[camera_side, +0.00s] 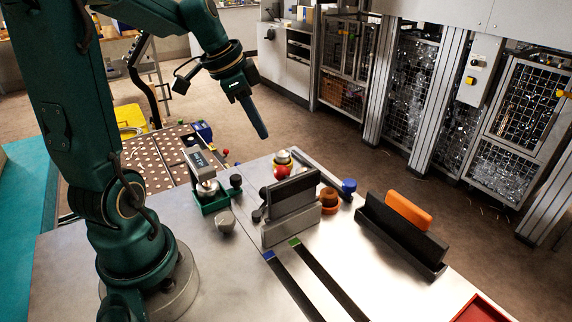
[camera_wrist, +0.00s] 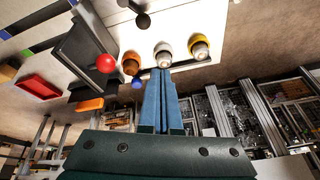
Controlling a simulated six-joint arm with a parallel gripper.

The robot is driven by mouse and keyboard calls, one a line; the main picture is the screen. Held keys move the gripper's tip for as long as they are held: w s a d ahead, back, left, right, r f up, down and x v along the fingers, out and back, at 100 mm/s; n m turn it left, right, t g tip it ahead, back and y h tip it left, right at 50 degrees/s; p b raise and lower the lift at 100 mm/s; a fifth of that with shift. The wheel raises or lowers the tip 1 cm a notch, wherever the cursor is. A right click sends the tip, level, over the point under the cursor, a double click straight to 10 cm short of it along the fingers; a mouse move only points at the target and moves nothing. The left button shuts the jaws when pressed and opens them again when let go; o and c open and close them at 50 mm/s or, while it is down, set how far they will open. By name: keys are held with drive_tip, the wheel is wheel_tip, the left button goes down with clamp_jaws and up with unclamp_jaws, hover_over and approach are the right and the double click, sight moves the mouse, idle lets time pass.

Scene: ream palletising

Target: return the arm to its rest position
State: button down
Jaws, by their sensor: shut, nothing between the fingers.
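My gripper (camera_side: 262,133) hangs in the air above the far side of the metal table (camera_side: 225,270) in the side view, tilted down to the right. Its blue-grey fingers are together with nothing between them. In the wrist view my gripper (camera_wrist: 163,72) also shows its long blue fingers closed and empty. The fingertips are apart from everything on the table, though in the wrist view they overlap the cups behind them.
A grey and black block holder (camera_side: 290,208), a black holder with an orange piece (camera_side: 408,211), a blue knob (camera_side: 348,187), a green-based device (camera_side: 208,190) and a red tray (camera_side: 482,310) are on the table. Wire cages (camera_side: 520,100) stand behind. The air around my gripper is clear.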

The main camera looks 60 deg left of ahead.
drive_tip(key=shift+m+t, duration=0.5)
drive_tip(key=shift+m, duration=0.4)
drive_tip(key=s+d+r, duration=0.1)
drive_tip(key=d, duration=0.2)
drive_tip(key=s+d+r, duration=0.1)
drive_tip(key=d, duration=0.3)
drive_tip(key=s+d, duration=0.2)
drive_tip(key=d, duration=0.2)
drive_tip(key=shift+d+r, duration=0.25)
drive_tip(key=shift+r, duration=0.15)
drive_tip(key=s+d+f+n, duration=0.2)
drive_tip(key=s+n, duration=0.4)
drive_tip(key=shift+s+d+f+y, duration=0.15)
drive_tip(key=shift+f+y, duration=0.1)
drive_tip(key=shift+y, duration=0.05)
